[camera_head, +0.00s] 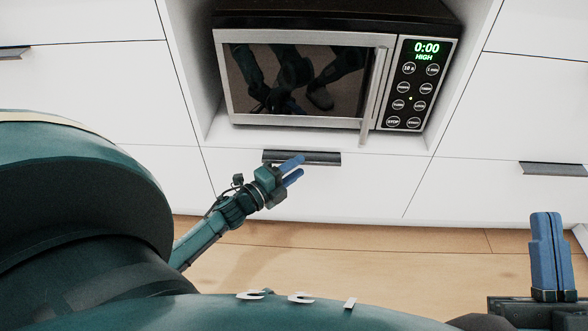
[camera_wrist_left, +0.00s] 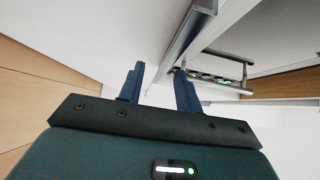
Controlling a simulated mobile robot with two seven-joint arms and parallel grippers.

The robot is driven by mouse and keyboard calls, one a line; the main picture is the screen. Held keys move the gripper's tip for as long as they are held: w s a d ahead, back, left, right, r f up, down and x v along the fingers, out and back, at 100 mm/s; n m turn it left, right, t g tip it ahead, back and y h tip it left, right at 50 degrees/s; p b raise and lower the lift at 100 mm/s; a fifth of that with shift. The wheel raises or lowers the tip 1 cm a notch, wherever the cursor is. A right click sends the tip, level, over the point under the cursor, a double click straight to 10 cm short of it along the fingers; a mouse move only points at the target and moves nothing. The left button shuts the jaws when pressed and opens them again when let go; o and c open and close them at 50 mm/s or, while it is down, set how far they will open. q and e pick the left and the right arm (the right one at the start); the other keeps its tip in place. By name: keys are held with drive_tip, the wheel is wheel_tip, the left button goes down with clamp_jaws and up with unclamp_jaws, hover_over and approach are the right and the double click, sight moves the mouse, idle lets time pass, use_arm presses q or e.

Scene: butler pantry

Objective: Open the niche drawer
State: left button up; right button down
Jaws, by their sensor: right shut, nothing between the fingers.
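The niche drawer (camera_head: 350,185) is the white front directly below the microwave's niche, and it looks flush with the fronts beside it. Its dark bar handle (camera_head: 325,158) runs along the top edge. My left gripper (camera_head: 296,167) is at the handle's left part, with its blue fingers apart and empty. In the left wrist view the handle (camera_wrist_left: 190,32) lies just beyond the tip of the right-hand finger of my left gripper (camera_wrist_left: 158,82). I cannot tell if they touch. My right gripper (camera_head: 548,252) is shut and empty at the lower right, away from the drawer.
A microwave (camera_head: 300,80) stands in the niche above the drawer, its door shut. Other white fronts with dark handles flank it, such as the right handle (camera_head: 553,169). The wooden floor (camera_head: 400,255) below is clear.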

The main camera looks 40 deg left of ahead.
use_arm(q)
clamp_jaws()
drive_tip(key=shift+s, duration=0.1)
idle(0.3)
